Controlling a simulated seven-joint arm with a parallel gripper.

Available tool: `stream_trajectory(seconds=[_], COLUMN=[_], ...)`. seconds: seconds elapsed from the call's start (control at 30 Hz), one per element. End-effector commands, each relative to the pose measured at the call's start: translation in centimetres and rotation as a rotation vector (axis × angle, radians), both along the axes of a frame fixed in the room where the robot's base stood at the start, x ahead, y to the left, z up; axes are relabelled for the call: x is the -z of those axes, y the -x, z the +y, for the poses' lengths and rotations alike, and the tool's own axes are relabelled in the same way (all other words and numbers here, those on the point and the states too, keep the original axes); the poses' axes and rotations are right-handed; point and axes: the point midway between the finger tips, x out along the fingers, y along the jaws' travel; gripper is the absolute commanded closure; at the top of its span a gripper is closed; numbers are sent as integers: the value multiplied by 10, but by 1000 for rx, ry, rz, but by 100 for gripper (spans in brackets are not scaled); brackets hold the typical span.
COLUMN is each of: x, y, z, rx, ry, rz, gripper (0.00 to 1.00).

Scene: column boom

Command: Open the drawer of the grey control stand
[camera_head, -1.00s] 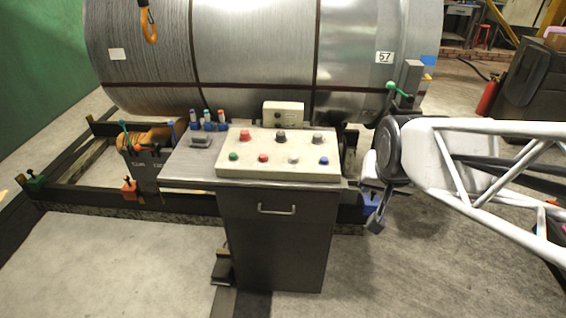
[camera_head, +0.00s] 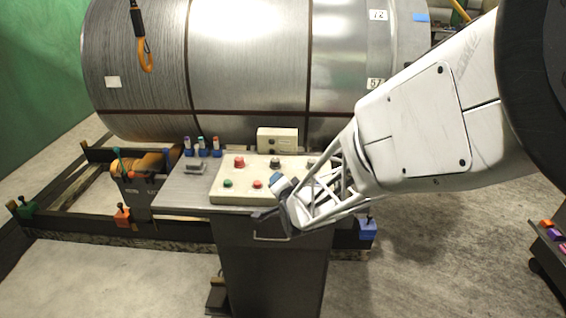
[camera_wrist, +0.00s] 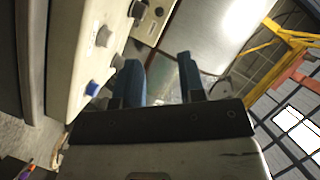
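The grey control stand (camera_head: 270,275) is in the lower middle of the head view. Its drawer front (camera_head: 235,230) is just under the top and looks shut. The drawer's bar handle (camera_head: 268,239) shows partly, its right end hidden by my arm. My gripper (camera_head: 268,199) is over the right part of the stand's front edge, above the handle and apart from it. In the wrist view my gripper (camera_wrist: 160,80) shows two blue-padded fingers spread apart with nothing between them. The handle is not seen there.
A cream button panel (camera_head: 228,172) lies on the stand's top close to my gripper; its side and blue button (camera_wrist: 92,88) fill the left of the wrist view. A large metal coil (camera_head: 245,70) stands behind. The floor in front of the stand is clear.

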Motion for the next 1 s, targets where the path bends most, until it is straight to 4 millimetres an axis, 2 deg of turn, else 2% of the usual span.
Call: stream_trajectory(seconds=[0.03,0.2,0.5,0.8,0.87,1.0], x=[12,42,88,120,129,162], y=[-2,-4,13,32,37,48], z=[12,47,90,106,105,90], rx=[-11,-52,-140,-199,-204,-186], ry=[-42,-215,-479,-630,-652,-684], rz=[-19,-101,-201,-241,-245,-233], gripper=[63,63,63,63,63,63])
